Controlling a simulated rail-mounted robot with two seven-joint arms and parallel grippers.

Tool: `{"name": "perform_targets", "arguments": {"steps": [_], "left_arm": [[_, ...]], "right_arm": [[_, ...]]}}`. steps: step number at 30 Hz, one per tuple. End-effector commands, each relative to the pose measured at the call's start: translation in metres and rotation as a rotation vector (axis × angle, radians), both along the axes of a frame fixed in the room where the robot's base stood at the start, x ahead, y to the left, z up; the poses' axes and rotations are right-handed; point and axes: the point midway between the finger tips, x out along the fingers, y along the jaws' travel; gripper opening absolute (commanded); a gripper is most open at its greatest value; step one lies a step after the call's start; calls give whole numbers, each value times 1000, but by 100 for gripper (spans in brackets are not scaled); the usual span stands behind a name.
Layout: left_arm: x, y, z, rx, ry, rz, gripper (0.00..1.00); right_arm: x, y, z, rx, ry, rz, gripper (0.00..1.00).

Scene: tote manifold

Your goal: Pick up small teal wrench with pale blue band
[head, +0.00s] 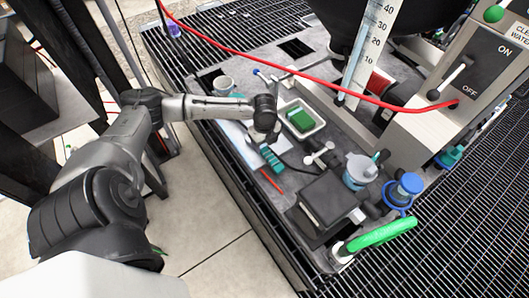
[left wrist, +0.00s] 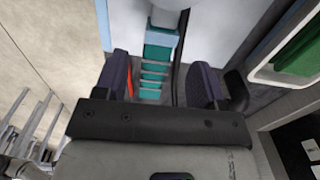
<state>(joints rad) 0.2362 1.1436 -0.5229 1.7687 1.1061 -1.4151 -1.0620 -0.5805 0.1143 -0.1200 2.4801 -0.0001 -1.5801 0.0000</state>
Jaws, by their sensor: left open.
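A teal piece with a ribbed lower part (left wrist: 153,72) lies between my left gripper's fingers in the left wrist view. A pale blue band (left wrist: 161,38) crosses it near its upper end. I take it for the small wrench, though its full shape is not clear. In the head view the teal piece (head: 271,160) lies just below my left gripper (head: 264,136). My left gripper (left wrist: 161,82) is open, with one dark finger on each side of the teal piece, apart from it. My right gripper is in neither view.
A white tray (head: 318,128) with a green block (head: 299,118) lies close to the right of the gripper. A red stick (head: 271,181), dark cable and black box (head: 325,198) are nearby. A red hose (head: 290,78) crosses above the bench.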

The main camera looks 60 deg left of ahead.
Motion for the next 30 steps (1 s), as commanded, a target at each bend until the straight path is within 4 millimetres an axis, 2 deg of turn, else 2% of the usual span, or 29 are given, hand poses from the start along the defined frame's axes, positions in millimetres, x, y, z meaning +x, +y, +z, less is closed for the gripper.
{"name": "perform_targets", "arguments": {"steps": [6,9,18,30], "left_arm": [[-1,-2,-32,-2,1,0,64],[-1,-2,-43,-2,1,-1,64],[-1,-1,-46,1,0,-1,64],[-1,-2,-46,0,0,-1,26]], "right_arm": [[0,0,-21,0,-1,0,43],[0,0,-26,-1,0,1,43],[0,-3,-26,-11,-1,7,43],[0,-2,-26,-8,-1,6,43]]}}
